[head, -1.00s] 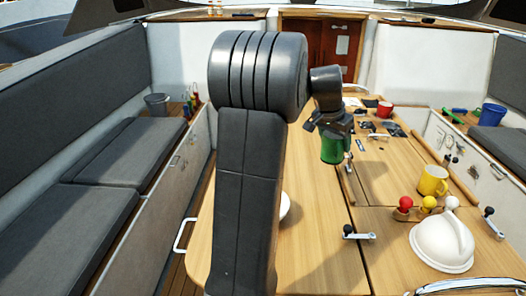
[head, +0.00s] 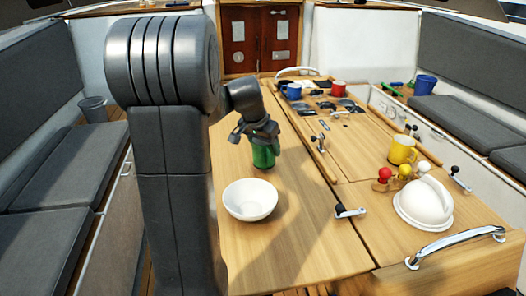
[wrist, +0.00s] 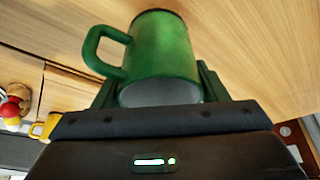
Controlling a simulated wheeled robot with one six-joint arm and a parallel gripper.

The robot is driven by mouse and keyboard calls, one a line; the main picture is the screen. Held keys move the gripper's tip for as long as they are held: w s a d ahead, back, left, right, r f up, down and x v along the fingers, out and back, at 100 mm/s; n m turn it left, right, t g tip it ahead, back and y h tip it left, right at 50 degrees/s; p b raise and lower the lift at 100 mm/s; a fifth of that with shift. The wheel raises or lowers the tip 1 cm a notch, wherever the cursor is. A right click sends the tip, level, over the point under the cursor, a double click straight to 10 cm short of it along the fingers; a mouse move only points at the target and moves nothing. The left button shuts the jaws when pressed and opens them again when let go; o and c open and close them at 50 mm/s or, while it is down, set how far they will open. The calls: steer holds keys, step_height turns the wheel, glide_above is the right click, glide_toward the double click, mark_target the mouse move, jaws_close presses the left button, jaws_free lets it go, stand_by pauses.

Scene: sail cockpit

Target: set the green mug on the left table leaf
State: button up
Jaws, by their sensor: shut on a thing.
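The green mug (head: 264,156) is in my gripper (head: 258,132), below the jaws and over the left table leaf (head: 280,262). The leaf is bare pale wood around it. In the wrist view the green mug (wrist: 163,48) sits between the two fingers, with its handle to the left. My gripper is shut on it. The jaws hide the mug's upper part in the head view. I cannot tell whether its base touches the leaf or hangs just above it.
A white bowl (head: 250,199) stands on the leaf, nearer than the mug. A crank handle (head: 348,211) sits by the leaf's right seam. On the middle table are a yellow mug (head: 402,150), a white dome (head: 425,203), red and blue mugs. Clear leaf lies nearer than the bowl.

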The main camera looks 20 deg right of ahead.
steer(key=shift+f, duration=1.3)
steer(key=shift+f, duration=0.1)
steer(key=o, duration=1)
steer(key=shift+o, duration=0.2)
steer(key=shift+r, duration=0.35)
steer(key=v, duration=1.1)
steer(key=shift+r, duration=0.25)
steer(key=shift+a, duration=0.1)
